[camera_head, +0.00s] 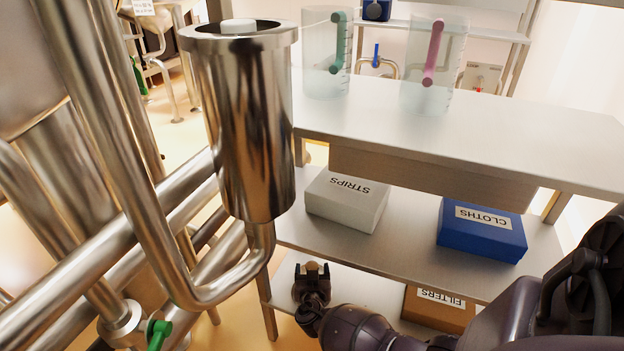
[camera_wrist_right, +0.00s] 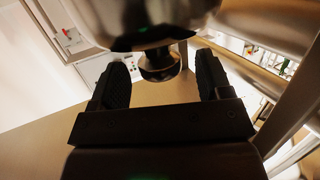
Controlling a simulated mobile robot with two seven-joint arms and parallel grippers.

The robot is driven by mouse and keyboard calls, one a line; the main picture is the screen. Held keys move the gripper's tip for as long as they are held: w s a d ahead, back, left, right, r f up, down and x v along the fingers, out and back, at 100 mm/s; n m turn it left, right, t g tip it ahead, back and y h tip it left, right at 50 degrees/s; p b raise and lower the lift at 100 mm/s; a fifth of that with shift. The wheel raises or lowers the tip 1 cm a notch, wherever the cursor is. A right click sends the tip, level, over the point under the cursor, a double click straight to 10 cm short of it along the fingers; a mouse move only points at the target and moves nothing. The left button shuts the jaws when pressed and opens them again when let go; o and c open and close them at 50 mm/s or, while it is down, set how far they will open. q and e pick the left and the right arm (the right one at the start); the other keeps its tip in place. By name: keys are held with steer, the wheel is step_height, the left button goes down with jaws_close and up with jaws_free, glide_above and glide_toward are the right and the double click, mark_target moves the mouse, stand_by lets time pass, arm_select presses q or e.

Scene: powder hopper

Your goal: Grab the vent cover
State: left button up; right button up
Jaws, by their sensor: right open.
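A polished steel hopper (camera_head: 243,120) stands left of centre in the head view, with a wide rim. A small white round piece (camera_head: 238,26) sits at its open top; I cannot tell for sure that it is the vent cover. My right gripper (camera_head: 312,267) is low, right of the hopper's bent outlet pipe (camera_head: 262,245) and well below the rim. In the right wrist view its open fingers (camera_wrist_right: 161,82) have nothing between them. A dark shiny rounded metal part (camera_wrist_right: 160,66) shows beyond them; whether it is pipe or hopper is unclear. My left gripper is not in view.
A steel table (camera_head: 480,135) carries two clear jugs (camera_head: 326,60) (camera_head: 432,65). Its shelf (camera_head: 400,235) holds a white STRIPS box (camera_head: 345,200) and a blue CLOTHS box (camera_head: 481,230). A FILTERS box (camera_head: 438,308) lies lower. Thick pipes (camera_head: 120,230) crowd the left.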

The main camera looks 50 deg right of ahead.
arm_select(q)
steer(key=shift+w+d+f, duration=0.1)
arm_select(e)
steer(key=shift+d, duration=0.1)
jaws_close()
stand_by(0.4)
steer(key=shift+w+r, duration=0.1)
